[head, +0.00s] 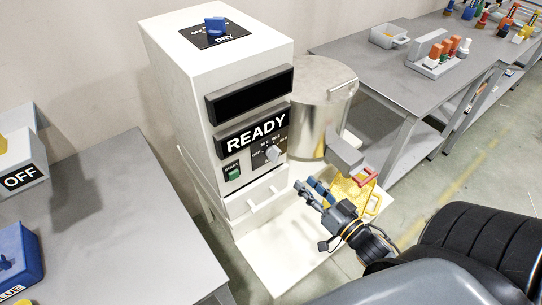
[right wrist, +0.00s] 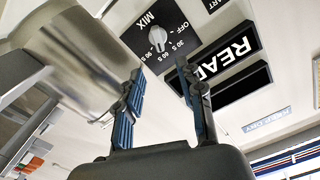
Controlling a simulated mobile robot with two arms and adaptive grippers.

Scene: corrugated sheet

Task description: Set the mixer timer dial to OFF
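The mixer timer dial (head: 272,154) is a pale round knob on a black plate on the white machine's front, right of a green START button (head: 234,173). In the right wrist view the dial (right wrist: 157,37) has MIX, OFF, 30 S, 60 S and 90 S around it. Its narrow end seems to point toward 60 S, away from OFF. My right gripper (head: 308,188) is open and empty, in front of and below the dial in the head view. Its blue-padded fingers (right wrist: 160,72) are apart, with the dial beyond them. My left gripper is out of view.
A blue DRY knob (head: 215,26) is on the machine's top. The display reads READY (head: 250,134). A metal drum (head: 318,100) stands right of the dial. A yellow item with a red handle (head: 352,190) is beside my right gripper. Grey tables (head: 120,220) flank the machine.

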